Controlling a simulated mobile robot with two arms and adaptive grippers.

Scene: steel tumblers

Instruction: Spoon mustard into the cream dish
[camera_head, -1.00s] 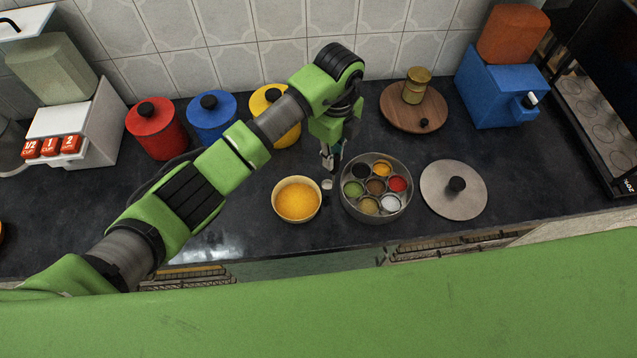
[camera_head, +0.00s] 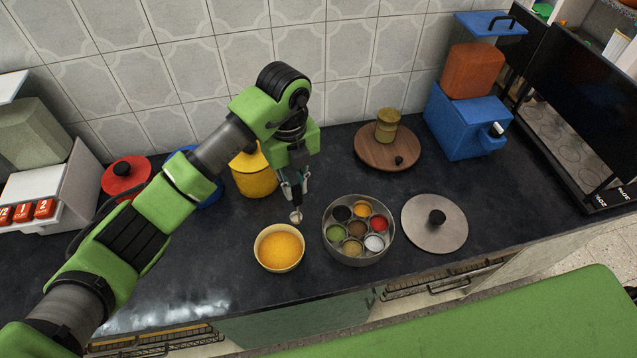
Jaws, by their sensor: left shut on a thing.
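A round cream dish (camera_head: 279,248) stands on the dark counter, filled with yellow-orange powder. Right of it is an open round steel tin (camera_head: 330,250) with several small cups of spices: black, orange-yellow, red, brown, green, white and tan. I cannot tell for sure which one is mustard. My left gripper (camera_head: 293,190) points down behind the dish, shut on a small spoon (camera_head: 296,216). The spoon's pale round bowl hangs just behind and right of the dish's rim, apart from the tin. Whether it carries anything is too small to tell. My right gripper is out of view.
A steel lid (camera_head: 435,235) with a black knob lies right of the tin. A yellow canister (camera_head: 255,180) stands close behind my left gripper, with blue and red (camera_head: 125,175) ones further left. A wooden board (camera_head: 375,155) with jars and a blue dispenser (camera_head: 465,125) are at the back right.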

